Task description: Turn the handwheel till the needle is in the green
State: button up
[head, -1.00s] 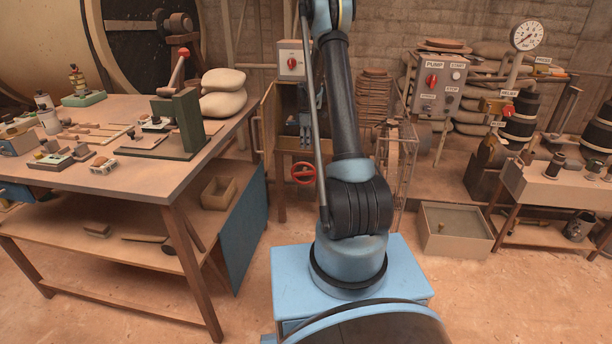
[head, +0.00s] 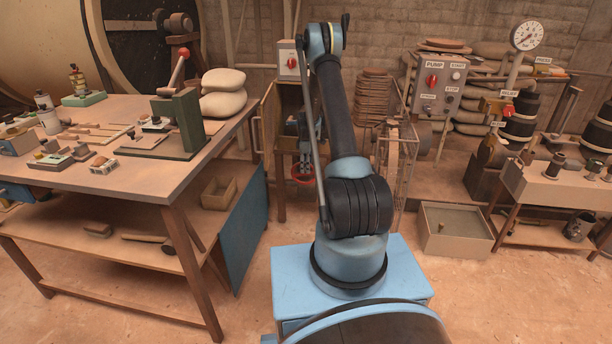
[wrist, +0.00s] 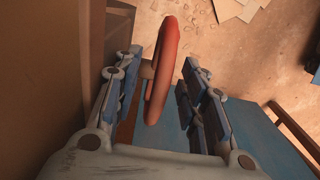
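The red handwheel (head: 303,174) is behind my arm at the cabinet front, partly covered by my gripper in the head view. In the wrist view the red handwheel (wrist: 163,68) is seen edge-on between the two fingers. My gripper (head: 307,160) points down at it. In the wrist view my gripper (wrist: 160,85) is open, with one finger on each side of the rim.
A pump box (head: 438,85) with a red knob is on the right, near a red-handled relief valve (head: 507,110). A workbench (head: 150,190) with tools stands at left. A grey bin (head: 455,230) is on the floor at right. A switch box (head: 291,62) is above the handwheel.

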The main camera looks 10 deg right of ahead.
jog(key=shift+f, duration=2.15)
grip_shut()
